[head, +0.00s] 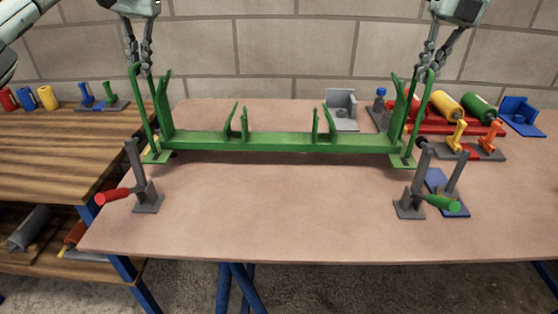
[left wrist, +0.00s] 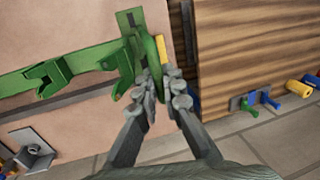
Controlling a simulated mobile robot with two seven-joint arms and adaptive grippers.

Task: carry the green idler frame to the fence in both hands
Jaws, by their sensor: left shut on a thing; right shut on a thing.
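The green idler frame (head: 280,143) spans the pale worktable in the head view, upright and level, with foot plates at both ends. My left gripper (head: 143,68) is shut on its left end upright, and my right gripper (head: 427,68) is shut on its right end upright. In the left wrist view the frame (left wrist: 95,68) runs left from my left gripper (left wrist: 155,85), whose fingers close around the green upright. I cannot tell whether the foot plates touch the table. A dark strip (left wrist: 75,103) runs alongside the frame; whether it is the fence or a shadow is unclear.
Grey clamps with a red handle (head: 113,196) and a green handle (head: 441,202) stand in front of the frame's ends. A grey angle block (head: 341,110) is behind it. Rollers (head: 446,104) and brackets crowd the back right. The front middle of the worktable (head: 280,215) is clear.

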